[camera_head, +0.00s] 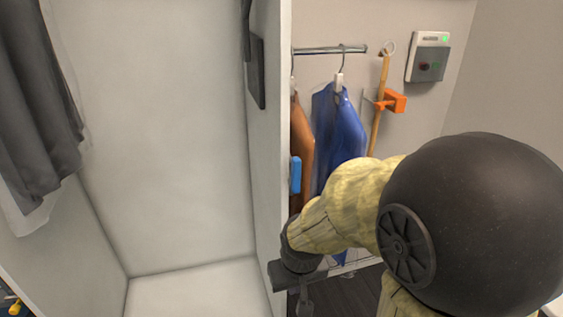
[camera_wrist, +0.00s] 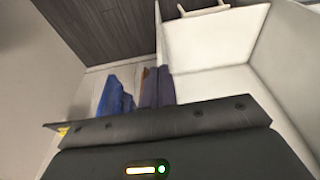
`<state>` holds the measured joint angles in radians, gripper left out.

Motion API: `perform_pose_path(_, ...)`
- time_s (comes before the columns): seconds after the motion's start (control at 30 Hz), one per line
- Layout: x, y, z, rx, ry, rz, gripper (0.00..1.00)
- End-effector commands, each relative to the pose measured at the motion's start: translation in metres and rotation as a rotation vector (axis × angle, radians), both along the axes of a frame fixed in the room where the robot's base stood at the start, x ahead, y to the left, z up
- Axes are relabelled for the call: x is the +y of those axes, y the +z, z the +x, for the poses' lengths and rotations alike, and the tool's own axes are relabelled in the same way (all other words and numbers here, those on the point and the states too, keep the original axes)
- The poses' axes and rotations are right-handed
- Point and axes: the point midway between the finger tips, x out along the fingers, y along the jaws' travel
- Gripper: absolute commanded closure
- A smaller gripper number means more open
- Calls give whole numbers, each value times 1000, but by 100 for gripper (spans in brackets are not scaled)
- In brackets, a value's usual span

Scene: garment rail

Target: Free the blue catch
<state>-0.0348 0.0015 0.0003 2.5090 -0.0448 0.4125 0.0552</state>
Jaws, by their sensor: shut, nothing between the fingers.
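The blue catch (camera_head: 295,175) is a small upright blue block on the front edge of the white partition panel (camera_head: 268,150), beside the hanging clothes. It is not recognisable in the wrist view. My gripper (camera_head: 304,301) is below the catch and slightly to its right in the head view, apart from it. It is shut and empty, with its fingers pointing down near the picture's bottom edge. My arm hides part of the space behind it. In the wrist view the dark gripper body (camera_wrist: 165,135) fills the bottom, and the fingertips cannot be made out.
A blue garment (camera_head: 338,135) and a brown one (camera_head: 301,150) hang from a metal rail (camera_head: 330,50). A wooden stick (camera_head: 379,115) stands in an orange clip (camera_head: 393,101) near a wall box (camera_head: 428,57). The white compartment (camera_head: 160,130) on the left is largely empty; a grey garment (camera_head: 38,110) hangs far left.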

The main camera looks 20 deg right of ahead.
Motion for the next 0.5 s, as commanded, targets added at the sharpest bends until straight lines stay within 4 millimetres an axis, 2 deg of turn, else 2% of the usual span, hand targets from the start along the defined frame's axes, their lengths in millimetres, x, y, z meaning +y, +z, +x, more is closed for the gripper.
perform_pose_path(0.03,8,19,10,0,22,-13,100)
perform_pose_path(0.17,26,72,35,12,51,-85,100)
perform_pose_path(0.33,53,170,69,-34,22,-250,100)
perform_pose_path(0.4,61,212,80,-79,-19,-318,100)
perform_pose_path(0.5,72,264,88,-149,-88,-391,100)
